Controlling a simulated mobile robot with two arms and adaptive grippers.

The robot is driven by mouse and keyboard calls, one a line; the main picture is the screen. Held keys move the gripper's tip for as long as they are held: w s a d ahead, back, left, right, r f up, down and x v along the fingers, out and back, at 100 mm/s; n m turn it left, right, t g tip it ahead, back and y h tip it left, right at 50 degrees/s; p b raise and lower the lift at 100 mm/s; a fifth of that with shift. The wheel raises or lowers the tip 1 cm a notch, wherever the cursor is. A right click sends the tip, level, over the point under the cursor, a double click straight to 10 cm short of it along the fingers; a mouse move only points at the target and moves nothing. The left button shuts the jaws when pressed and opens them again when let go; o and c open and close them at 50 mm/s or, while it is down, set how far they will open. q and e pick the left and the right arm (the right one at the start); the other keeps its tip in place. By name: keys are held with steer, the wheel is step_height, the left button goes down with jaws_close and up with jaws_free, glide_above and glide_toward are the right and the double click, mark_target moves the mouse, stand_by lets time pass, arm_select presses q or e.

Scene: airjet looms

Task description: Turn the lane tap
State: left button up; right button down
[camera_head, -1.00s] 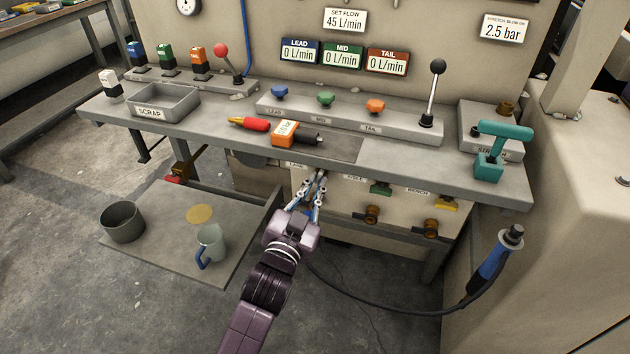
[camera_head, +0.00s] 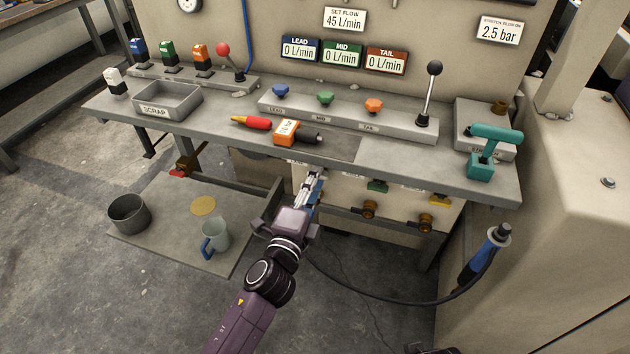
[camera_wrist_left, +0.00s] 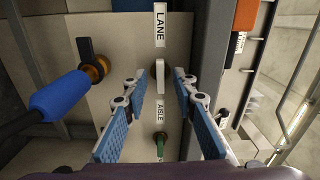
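The lane tap (camera_wrist_left: 163,82) has a pale lever and sits under the LANE label (camera_wrist_left: 159,27) on the panel below the bench. In the left wrist view, my left gripper (camera_wrist_left: 163,85) is open, with one blue-padded finger on each side of the lever. I cannot tell if either finger touches it. In the head view, my left gripper (camera_head: 310,185) is at the panel under the bench edge, and it and the bench hide the tap.
A green tap (camera_wrist_left: 160,145) is close to the lane tap. A blue-handled tool (camera_wrist_left: 60,97) shows left in the wrist view. In the head view, a low shelf board (camera_head: 150,235) holds a pot (camera_head: 129,213) and a mug (camera_head: 217,236). A hose (camera_head: 400,300) loops at right.

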arm_select(q)
steer(key=shift+s, duration=0.15)
steer(key=shift+v, duration=2.9)
steer(key=v, duration=1.2)
